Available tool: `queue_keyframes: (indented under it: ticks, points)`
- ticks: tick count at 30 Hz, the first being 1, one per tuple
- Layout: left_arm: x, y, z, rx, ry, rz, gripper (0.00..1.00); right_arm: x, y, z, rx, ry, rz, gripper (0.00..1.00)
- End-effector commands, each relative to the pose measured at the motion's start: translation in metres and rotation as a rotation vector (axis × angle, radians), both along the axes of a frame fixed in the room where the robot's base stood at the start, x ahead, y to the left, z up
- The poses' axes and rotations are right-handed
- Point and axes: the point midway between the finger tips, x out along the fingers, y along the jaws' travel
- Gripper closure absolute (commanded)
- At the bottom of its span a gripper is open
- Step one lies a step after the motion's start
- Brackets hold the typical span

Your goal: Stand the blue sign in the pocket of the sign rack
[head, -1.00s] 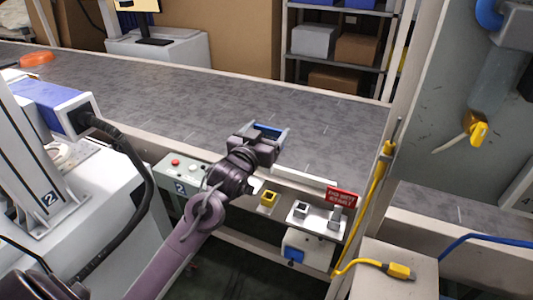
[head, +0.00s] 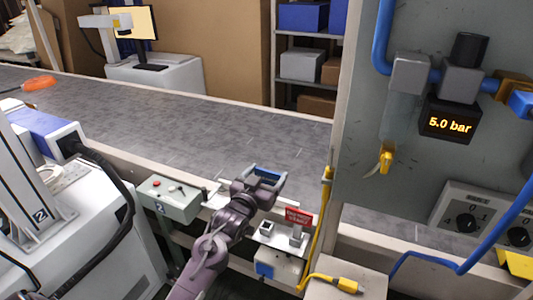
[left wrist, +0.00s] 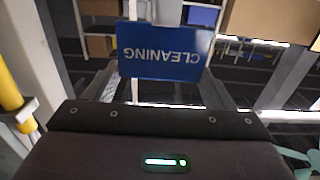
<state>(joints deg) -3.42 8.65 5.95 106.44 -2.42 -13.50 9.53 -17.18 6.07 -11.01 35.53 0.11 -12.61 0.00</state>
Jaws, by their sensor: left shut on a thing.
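The blue sign (left wrist: 165,52) shows in the left wrist view with white "CLEANING" lettering upside down in that picture. In the head view only a thin strip of the blue sign (head: 267,174) shows between the fingers. My left gripper (head: 267,180) is shut on it and holds it in the air, just up and left of the sign rack (head: 283,239). The rack is a pale plate with small block pockets. One pocket (head: 266,228) looks empty with a dark opening. The other holds a red sign (head: 298,217) upright. My right gripper is out of view.
A grey control box (head: 168,199) with buttons stands left of my arm. A yellow tube (head: 325,205) rises just right of the rack. The grey conveyor belt (head: 180,125) behind is mostly clear. A grey panel (head: 360,165) with a pressure display (head: 449,124) fills the right.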

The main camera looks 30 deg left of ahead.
Motion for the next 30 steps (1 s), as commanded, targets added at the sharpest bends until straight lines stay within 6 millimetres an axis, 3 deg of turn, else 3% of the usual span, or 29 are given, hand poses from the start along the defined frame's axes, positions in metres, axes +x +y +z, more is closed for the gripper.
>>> queue_keyframes:
  ticks: [3, 12, 18, 24, 30]
  points:
    - [-0.002, 0.001, -0.005, 0.002, -0.001, 0.004, 0.6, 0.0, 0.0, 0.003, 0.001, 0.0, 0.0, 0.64]
    - [-0.002, 0.001, -0.005, 0.002, -0.002, 0.003, 0.6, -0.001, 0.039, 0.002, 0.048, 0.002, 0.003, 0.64]
    - [-0.002, 0.001, -0.004, 0.002, -0.001, 0.004, 0.6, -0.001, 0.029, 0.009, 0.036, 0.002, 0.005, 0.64]
    - [-0.002, 0.001, -0.023, 0.002, 0.0, 0.004, 0.6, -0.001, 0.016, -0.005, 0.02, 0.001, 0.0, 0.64]
    - [-0.002, 0.001, -0.042, 0.002, -0.001, 0.003, 0.6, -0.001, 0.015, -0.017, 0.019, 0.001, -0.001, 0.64]
